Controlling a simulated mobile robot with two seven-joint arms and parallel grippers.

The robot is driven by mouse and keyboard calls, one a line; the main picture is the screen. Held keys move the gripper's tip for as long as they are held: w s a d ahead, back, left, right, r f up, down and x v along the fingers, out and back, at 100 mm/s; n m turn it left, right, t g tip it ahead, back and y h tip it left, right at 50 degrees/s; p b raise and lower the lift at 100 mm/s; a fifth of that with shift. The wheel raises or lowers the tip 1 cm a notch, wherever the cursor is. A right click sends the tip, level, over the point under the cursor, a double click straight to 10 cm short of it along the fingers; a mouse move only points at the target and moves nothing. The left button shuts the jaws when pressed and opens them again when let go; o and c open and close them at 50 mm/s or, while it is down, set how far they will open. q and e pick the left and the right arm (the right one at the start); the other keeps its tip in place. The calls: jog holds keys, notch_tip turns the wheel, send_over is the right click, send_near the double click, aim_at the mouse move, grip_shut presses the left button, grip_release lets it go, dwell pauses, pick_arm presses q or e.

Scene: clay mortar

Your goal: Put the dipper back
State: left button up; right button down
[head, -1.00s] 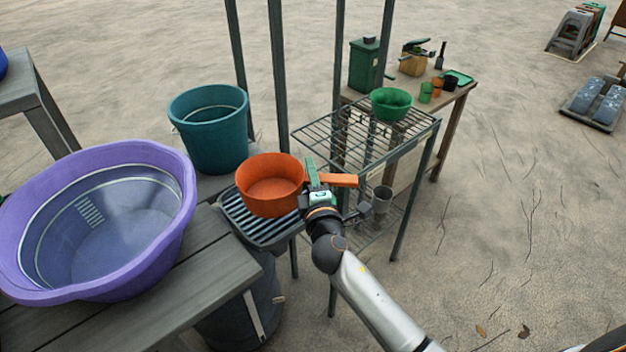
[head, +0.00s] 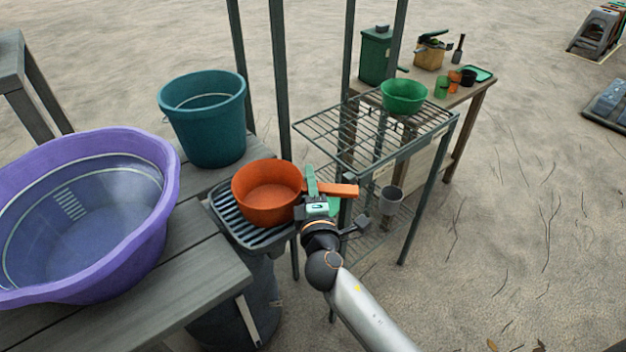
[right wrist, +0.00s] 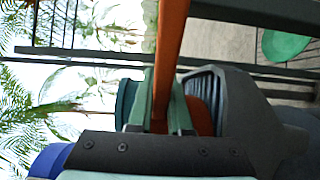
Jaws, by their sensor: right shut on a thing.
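The orange dipper (head: 268,205) is upright, its round bowl in front of or over the black ribbed tray (head: 229,212). I cannot tell whether it touches the tray. Its flat orange handle (head: 343,190) points right. My right gripper (head: 313,184) is shut on the handle close to the bowl. In the right wrist view the orange handle (right wrist: 172,45) runs up between the green fingers, and part of the bowl shows beyond them. My left gripper is not in view.
A teal bucket (head: 205,135) stands behind the tray, and a large purple tub (head: 95,270) sits on the grey table at left. A wire rack (head: 335,135) at right holds a green bowl (head: 404,97) on top and a grey cup (head: 391,200) lower down. Dark posts stand behind the dipper.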

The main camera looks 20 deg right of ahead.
jog(key=shift+a+r, duration=0.1)
jog(key=c, duration=0.8)
grip_release()
jog(key=shift+c, duration=0.2)
